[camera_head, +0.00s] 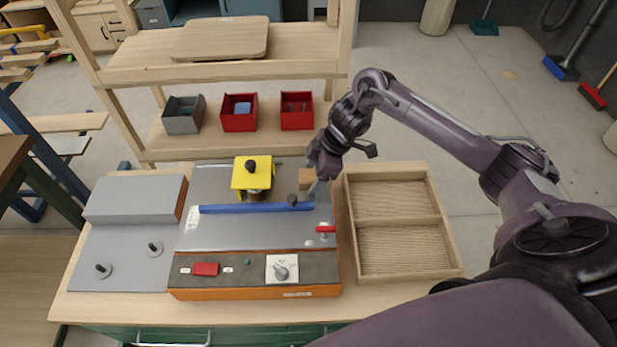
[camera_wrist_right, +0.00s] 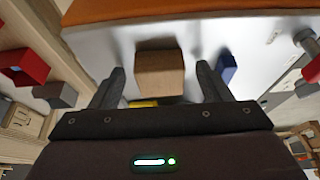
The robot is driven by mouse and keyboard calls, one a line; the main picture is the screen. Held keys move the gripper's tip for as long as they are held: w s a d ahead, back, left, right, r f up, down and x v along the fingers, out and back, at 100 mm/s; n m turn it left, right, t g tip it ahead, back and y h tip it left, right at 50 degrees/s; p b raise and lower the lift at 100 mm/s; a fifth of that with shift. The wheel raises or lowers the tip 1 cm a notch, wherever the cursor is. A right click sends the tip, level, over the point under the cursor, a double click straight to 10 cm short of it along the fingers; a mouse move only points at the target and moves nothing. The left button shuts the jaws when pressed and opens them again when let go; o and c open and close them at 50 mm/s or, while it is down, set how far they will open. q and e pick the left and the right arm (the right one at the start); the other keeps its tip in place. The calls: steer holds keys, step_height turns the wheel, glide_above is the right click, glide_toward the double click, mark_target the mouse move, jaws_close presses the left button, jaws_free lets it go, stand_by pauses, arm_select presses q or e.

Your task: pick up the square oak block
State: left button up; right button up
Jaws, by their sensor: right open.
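The square oak block (camera_head: 306,179) is a small light-brown wooden block at the right end of the grey machine's top, behind the blue bar. In the right wrist view the block (camera_wrist_right: 160,73) lies between the two dark fingers, with a gap on each side. My right gripper (camera_head: 318,190) is at the block in the head view, and its fingers partly cover it. In the wrist view the right gripper (camera_wrist_right: 160,88) is open. I cannot tell how far the fingertips reach past the block. My left gripper is not in view.
The grey machine (camera_head: 225,235) carries a blue bar (camera_head: 255,208) and a yellow guard (camera_head: 252,174). An empty two-part wooden tray (camera_head: 435,225) stands to its right. A shelf behind holds red bins (camera_head: 240,123) and a grey bin (camera_head: 184,123).

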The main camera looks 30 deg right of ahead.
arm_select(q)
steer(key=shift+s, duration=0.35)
arm_select(e)
steer(key=c, duration=1.1)
